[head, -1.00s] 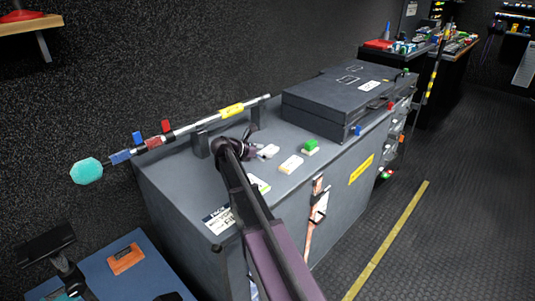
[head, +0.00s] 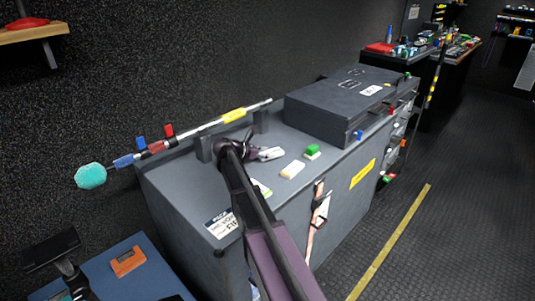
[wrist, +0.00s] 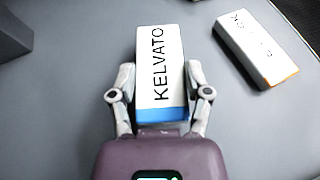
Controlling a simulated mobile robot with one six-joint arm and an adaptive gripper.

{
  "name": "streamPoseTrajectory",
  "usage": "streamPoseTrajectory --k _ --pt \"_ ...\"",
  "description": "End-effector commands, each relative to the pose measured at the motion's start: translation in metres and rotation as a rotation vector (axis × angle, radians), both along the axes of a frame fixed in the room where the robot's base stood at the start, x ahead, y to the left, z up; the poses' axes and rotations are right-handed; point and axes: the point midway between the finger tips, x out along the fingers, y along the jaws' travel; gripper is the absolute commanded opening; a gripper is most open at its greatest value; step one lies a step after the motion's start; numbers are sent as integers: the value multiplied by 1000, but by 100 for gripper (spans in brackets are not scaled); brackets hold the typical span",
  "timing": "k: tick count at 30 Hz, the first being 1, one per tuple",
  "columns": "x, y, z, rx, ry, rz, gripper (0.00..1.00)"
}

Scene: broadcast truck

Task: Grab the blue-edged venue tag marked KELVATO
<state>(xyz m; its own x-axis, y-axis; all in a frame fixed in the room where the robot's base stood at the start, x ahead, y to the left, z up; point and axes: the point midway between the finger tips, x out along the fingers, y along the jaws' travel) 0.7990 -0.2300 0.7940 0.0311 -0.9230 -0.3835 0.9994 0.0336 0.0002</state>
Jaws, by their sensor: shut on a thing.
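The white venue tag marked KELVATO (wrist: 160,62), with a blue edge (wrist: 161,114) toward my palm, lies between the two fingers of my gripper (wrist: 160,92) in the wrist view. The fingers are shut on its sides near the blue end. In the head view my gripper (head: 268,154) is low over the grey cabinet top, and my arm partly hides it. I cannot tell whether the tag touches the surface. A second white tag with an orange edge (wrist: 256,46) lies to the right, apart from my gripper; its lettering is not clear.
The orange-edged tag (head: 292,169), a green block (head: 312,150) and a partly hidden green-edged tag (head: 262,187) lie on the cabinet top (head: 205,190). A dark case (head: 335,105) stands behind. A pole with a teal foam end (head: 90,176) rests on stands at the back left.

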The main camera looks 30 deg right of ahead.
Motion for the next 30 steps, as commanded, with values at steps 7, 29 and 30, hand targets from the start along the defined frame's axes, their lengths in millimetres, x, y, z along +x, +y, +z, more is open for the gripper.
streamPoseTrajectory --k 7,29,30 --pt "0 0 29 -1 0 0 23" --pt "0 0 84 -1 0 0 23" --pt "0 0 85 -1 0 0 23"
